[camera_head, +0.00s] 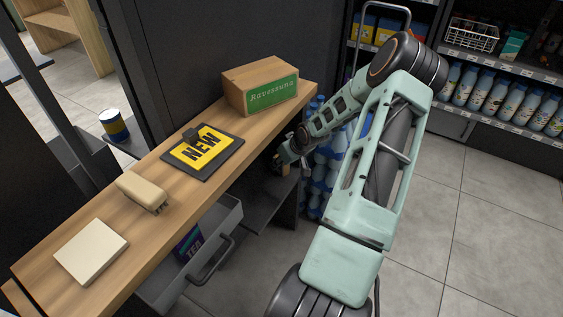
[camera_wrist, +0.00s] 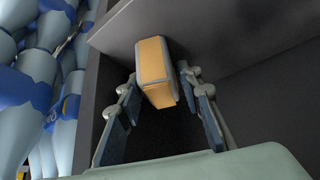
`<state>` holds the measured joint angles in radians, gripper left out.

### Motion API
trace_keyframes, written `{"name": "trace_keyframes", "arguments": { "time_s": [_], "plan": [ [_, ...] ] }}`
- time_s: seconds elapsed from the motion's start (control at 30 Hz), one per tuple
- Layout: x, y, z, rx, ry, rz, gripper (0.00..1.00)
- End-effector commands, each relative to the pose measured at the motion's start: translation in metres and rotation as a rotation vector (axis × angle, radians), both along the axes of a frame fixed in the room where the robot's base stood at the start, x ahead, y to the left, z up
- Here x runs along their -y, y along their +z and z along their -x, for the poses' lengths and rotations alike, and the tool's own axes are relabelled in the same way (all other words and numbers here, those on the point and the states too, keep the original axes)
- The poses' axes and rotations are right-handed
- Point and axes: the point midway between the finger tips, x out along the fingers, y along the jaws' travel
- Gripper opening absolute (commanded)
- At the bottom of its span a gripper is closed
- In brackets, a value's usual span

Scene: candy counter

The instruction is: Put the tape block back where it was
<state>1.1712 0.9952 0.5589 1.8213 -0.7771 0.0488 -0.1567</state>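A yellow-orange block with grey edges (camera_wrist: 153,62), which looks like the tape block, is between my fingertips in the wrist view. My gripper (camera_wrist: 158,76) has one finger close against each side of it and appears shut on it. In the head view my gripper (camera_head: 280,164) is low beside the counter's right edge, below the green-labelled box. The block is too small and dark to make out clearly there. In the wrist view a grey panel is right behind the block, with a dark recess below it.
The wooden counter (camera_head: 230,118) holds a wooden box (camera_head: 252,80), a black-and-yellow NEW sign (camera_head: 203,151), a beige block-shaped item (camera_head: 140,188) and a white square block (camera_head: 92,252). A grey drawer (camera_head: 178,290) stands open below. Blue-capped bottles (camera_wrist: 30,90) stand beside my gripper.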

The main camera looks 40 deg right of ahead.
Motion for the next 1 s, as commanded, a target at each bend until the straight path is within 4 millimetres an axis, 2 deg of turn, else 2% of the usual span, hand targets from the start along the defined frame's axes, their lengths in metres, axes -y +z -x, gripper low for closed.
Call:
{"name": "trace_keyframes", "arguments": {
  "time_s": [0.2,0.33,0.7,0.83,1.0],
  "plan": [
    [0.000,0.001,0.000,0.000,0.000,0.000,0.33],
    [0.001,0.011,0.003,0.001,-0.001,0.001,0.33],
    [0.000,0.077,0.043,0.000,-0.003,0.001,0.33],
    [0.000,0.094,0.055,0.000,-0.003,0.001,0.33],
    [-0.001,0.105,0.062,0.000,-0.001,-0.001,0.33]
  ]
}}
